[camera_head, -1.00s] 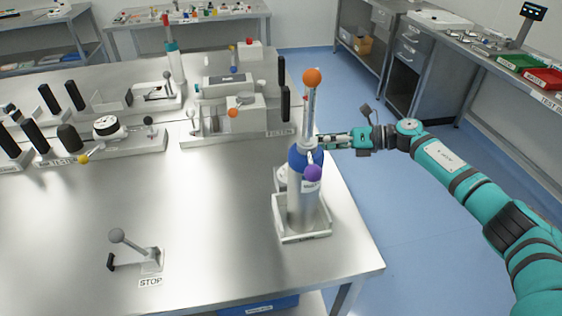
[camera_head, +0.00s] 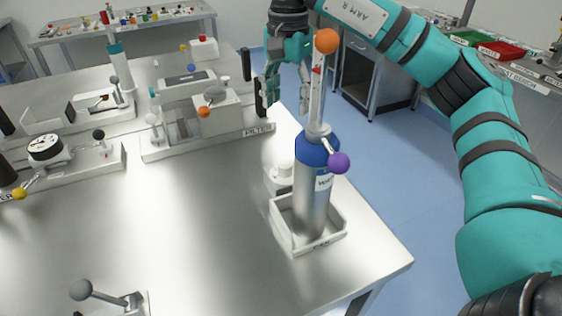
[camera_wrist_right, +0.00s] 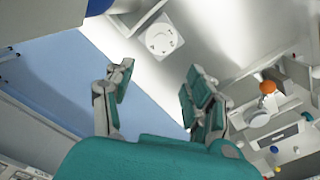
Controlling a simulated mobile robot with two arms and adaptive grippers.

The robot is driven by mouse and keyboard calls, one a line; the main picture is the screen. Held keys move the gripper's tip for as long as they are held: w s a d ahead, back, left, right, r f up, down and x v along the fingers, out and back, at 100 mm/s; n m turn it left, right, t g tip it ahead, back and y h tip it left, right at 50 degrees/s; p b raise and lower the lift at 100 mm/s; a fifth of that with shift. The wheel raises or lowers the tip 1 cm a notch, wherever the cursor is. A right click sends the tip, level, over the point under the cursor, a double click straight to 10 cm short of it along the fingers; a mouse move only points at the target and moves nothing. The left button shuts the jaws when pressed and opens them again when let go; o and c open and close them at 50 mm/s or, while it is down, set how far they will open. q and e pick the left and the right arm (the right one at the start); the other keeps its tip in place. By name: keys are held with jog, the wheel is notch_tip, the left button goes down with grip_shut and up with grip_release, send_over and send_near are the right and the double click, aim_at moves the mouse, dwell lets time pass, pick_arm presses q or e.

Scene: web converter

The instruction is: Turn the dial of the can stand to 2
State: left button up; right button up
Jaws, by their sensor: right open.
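The can stand (camera_head: 341,238) is a white tray labelled CAN near the table's right edge. It holds an upright grey can (camera_head: 312,205) with a blue collar and levers ending in an orange ball (camera_head: 326,41) and a purple ball (camera_head: 339,163). The stand's white round dial (camera_head: 281,174) sits behind the can and is partly hidden by it. In the right wrist view the dial (camera_wrist_right: 160,40) shows dark marks, too small to read. My right gripper (camera_head: 287,95) points down beyond the can, open and empty. Its fingers (camera_wrist_right: 158,76) are apart from the dial.
The filter unit (camera_head: 205,125) stands left of my right gripper, with an orange ball lever. A gauge unit (camera_head: 46,150) is farther left, and a grey ball lever (camera_head: 81,290) is at the front. The middle of the table (camera_head: 190,220) is clear.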

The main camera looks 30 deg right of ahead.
aim_at(286, 164)
notch_tip(286, 164, down, 16)
jog(key=shift+w+a+r+p, duration=0.1)
jog(key=shift+p, duration=0.5)
pick_arm(q)
jog(key=shift+w+r, duration=0.2)
jog(key=shift+r, duration=0.25)
pick_arm(e)
grip_shut()
pick_arm(q)
jog(key=shift+s, duration=0.15)
